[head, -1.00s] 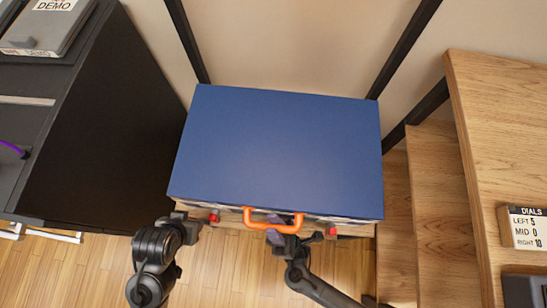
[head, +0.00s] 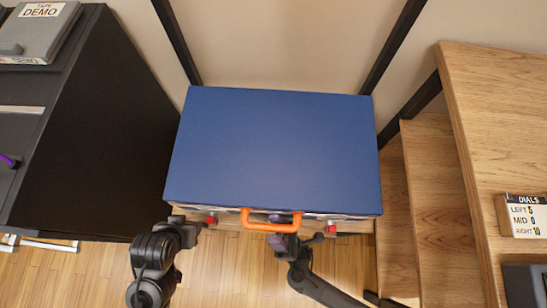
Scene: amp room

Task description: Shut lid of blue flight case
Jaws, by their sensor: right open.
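The blue flight case (head: 272,150) sits in the middle of the head view, its blue lid lying flat and down over the body. An orange handle (head: 270,226) and red latches (head: 211,220) show along its front edge. My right gripper (head: 288,240) is open just in front of the case, beside the right end of the handle; whether it touches the case is unclear. My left gripper (head: 188,226) is at the front left corner, near the left red latch, and its fingers are too hidden to read.
A black cabinet (head: 95,140) stands to the left with a grey case labelled DEMO (head: 40,30) on top. A wooden desk (head: 500,120) with a dials card (head: 524,215) is on the right. Wooden shelves (head: 440,200) sit between desk and case. Floor shows in front.

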